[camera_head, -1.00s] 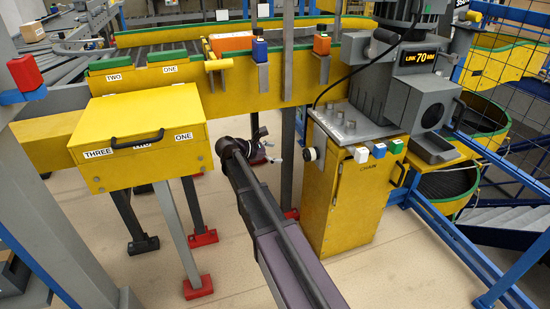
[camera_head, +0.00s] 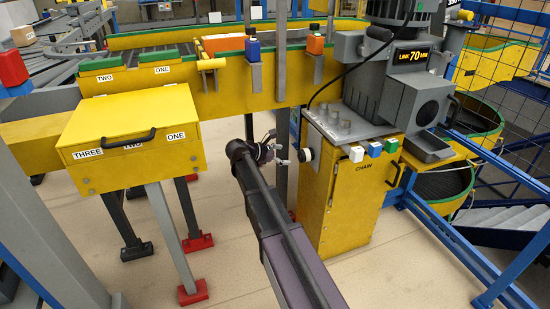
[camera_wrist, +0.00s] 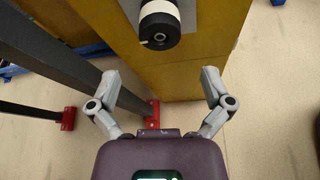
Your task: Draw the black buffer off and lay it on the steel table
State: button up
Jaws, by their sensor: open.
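The black buffer (camera_head: 308,154) is a short round plug with a pale ring. It sticks out from a grey plate on the left side of the yellow CHAIN cabinet (camera_head: 340,205). In the wrist view the buffer (camera_wrist: 160,35) faces me end on, with a small hole in its middle. My gripper (camera_head: 284,152) is just left of the buffer in the head view. In the wrist view my gripper (camera_wrist: 158,78) is open and empty, its fingers spread below the buffer and apart from it. A grey metal top (camera_head: 372,127) with several pegs covers the cabinet; I cannot tell whether it is the steel table.
White, blue and green blocks (camera_head: 374,149) line the top's front edge. A grey motor unit (camera_head: 405,80) stands behind. A yellow lidded box (camera_head: 130,135) is at left. Dark legs with red feet (camera_wrist: 153,112) stand near my gripper. The floor in front is open.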

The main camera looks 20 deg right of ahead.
aim_at(300, 156)
jog(key=b+x, duration=0.2)
jog(key=x, duration=0.6)
jog(key=shift+b, duration=0.3)
jog(key=shift+r, duration=0.1)
jog(key=c, duration=1.2)
